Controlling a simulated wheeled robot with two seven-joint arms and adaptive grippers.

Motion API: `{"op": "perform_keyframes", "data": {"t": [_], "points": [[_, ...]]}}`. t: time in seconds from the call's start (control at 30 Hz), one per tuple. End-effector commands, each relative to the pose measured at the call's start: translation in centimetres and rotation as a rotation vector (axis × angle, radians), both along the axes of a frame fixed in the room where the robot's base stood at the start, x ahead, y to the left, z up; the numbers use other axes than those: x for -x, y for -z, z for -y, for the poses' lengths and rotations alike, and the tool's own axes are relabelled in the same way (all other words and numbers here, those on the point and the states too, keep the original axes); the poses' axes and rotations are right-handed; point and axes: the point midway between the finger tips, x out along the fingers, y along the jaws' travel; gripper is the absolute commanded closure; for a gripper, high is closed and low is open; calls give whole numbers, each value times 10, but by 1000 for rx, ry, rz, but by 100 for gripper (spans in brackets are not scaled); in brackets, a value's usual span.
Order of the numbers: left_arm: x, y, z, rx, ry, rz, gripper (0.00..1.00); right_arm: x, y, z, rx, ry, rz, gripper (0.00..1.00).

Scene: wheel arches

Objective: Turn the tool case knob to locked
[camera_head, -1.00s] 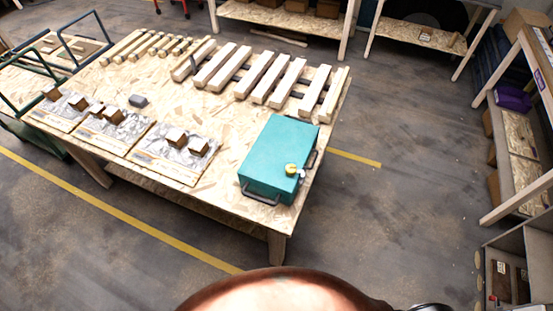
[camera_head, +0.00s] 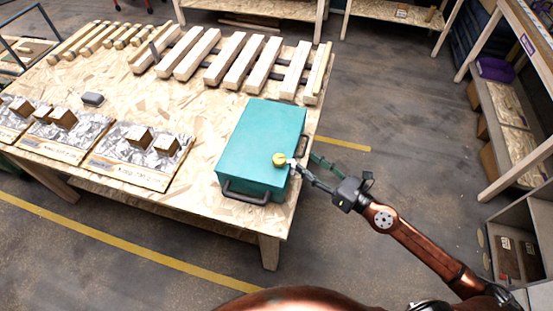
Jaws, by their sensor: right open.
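The teal tool case (camera_head: 262,135) lies on the right front part of the wooden table (camera_head: 205,203). A dark handle (camera_head: 246,194) is on the case's front side. My right gripper (camera_head: 303,165) comes in from the right and is open. One finger reaches close to the knob's pale part, and the other is farther back beside the case. I cannot tell whether it touches the knob. My left gripper is not in view.
Wooden slats (camera_head: 244,64) lie in rows along the back of the table. Foil-covered boards with small brown blocks (camera_head: 137,138) lie to the left, with a small grey object (camera_head: 92,99) behind them. Shelving (camera_head: 516,110) stands at the right. The floor between is clear.

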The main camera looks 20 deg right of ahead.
Motion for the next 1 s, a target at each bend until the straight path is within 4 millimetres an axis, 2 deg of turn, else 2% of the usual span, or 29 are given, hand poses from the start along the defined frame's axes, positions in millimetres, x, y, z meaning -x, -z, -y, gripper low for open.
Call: {"op": "perform_keyframes", "data": {"t": [0.03,0.1,0.2,0.33,0.67,0.7,0.8,1.0], "points": [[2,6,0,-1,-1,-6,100,9,-7,-17,59,-42,45,53],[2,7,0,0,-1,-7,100,19,-17,-32,116,-78,92,53],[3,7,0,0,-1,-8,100,26,-24,-44,171,-111,129,53],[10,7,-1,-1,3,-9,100,24,-28,-48,184,-118,140,53],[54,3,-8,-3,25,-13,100,5,-31,-62,178,-116,140,53],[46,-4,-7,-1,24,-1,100,-3,-34,-65,176,-114,142,53],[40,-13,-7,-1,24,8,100,-15,-34,-74,177,-115,141,53],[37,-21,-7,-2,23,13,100,-33,-29,-86,176,-114,138,53]]}}
